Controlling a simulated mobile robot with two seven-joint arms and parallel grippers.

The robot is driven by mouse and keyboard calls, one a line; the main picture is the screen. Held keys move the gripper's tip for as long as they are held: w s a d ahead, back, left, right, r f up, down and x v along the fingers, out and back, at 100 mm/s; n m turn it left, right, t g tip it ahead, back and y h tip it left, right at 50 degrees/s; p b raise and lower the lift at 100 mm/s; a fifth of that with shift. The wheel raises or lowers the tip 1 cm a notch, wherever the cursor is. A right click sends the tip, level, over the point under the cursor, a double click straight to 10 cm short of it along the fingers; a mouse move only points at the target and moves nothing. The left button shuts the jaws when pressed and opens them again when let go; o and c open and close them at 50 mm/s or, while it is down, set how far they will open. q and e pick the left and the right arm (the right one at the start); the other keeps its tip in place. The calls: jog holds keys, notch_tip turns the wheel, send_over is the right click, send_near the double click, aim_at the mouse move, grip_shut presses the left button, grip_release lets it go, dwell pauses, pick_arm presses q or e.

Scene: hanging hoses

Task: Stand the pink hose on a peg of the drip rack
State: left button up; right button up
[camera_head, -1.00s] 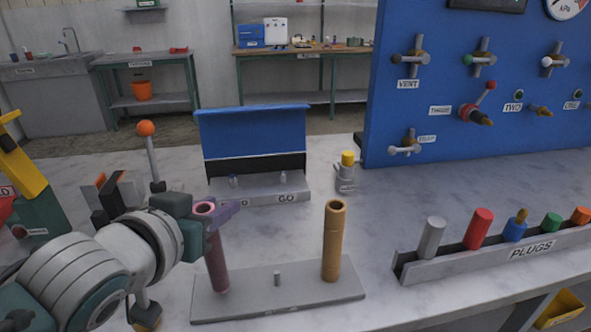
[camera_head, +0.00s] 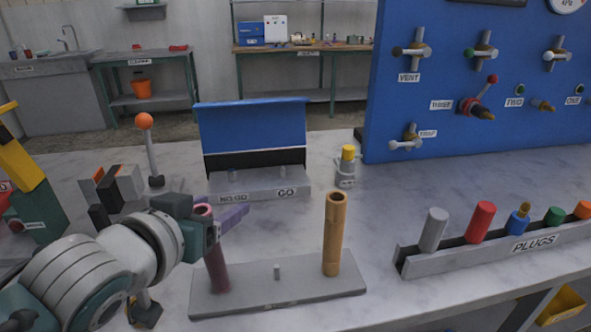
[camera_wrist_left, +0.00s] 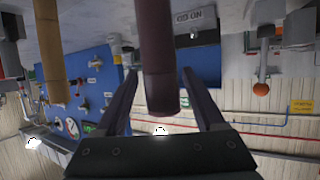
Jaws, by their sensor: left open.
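The pink hose (camera_head: 217,268) stands upright at the left end of the grey drip rack (camera_head: 277,297); its foot hides any peg under it. Its top shows between the fingers of my left gripper (camera_head: 232,215). In the left wrist view the hose (camera_wrist_left: 158,62) looks dark and hangs between the two spread fingers (camera_wrist_left: 160,90), with a gap on each side. My left gripper is open around the hose's upper end. A short bare peg (camera_head: 277,272) stands in the rack's middle. My right gripper is in neither view.
A tan hose (camera_head: 334,235) stands at the rack's right end. A GO gauge stand (camera_head: 255,150) is behind, a yellow-topped fitting (camera_head: 347,165) beside it. The PLUGS rack (camera_head: 530,245) is at right, an orange-knobbed lever (camera_head: 149,145) at left.

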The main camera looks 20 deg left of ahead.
pick_arm(q)
jog(key=shift+s, duration=0.1)
jog(key=p+v, duration=0.1)
jog(key=v, duration=0.8)
jog(key=shift+s+r+p, duration=0.2)
jog(key=shift+s+p, duration=0.1)
jog(key=shift+s, duration=0.05)
jog(key=shift+d, duration=0.1)
